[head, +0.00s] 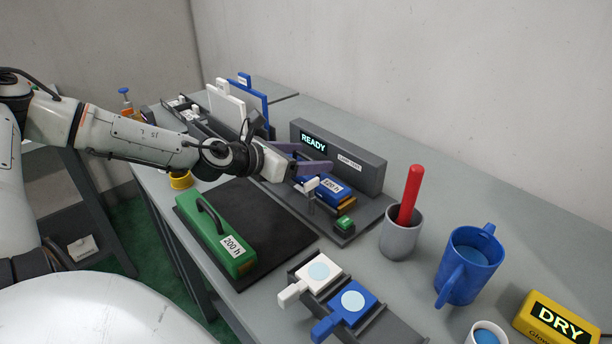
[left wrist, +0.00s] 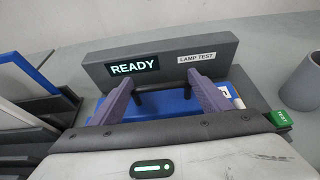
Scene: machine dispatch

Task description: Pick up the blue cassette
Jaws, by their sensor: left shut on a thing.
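The blue cassette (head: 316,186) has a white label, which seems to read 120 h, and a yellow-orange end. It sits in the grey lamp-test station, in front of the upright panel reading READY (head: 345,160). My left gripper (head: 306,162) reaches it from the left with purple fingers. In the left wrist view the fingers (left wrist: 168,92) stand at both ends of the cassette's dark handle bar (left wrist: 162,88), shut on it. Blue cassette body (left wrist: 165,106) shows below the bar; its lower part is hidden by my gripper. My right gripper is not in view.
A green cassette (head: 218,236) marked 200 h lies on a black mat (head: 275,230). A green test button (head: 344,223) is at the station's front. A grey cup (head: 401,238) with a red stick, a blue mug (head: 466,270) and a yellow DRY box (head: 556,318) stand right.

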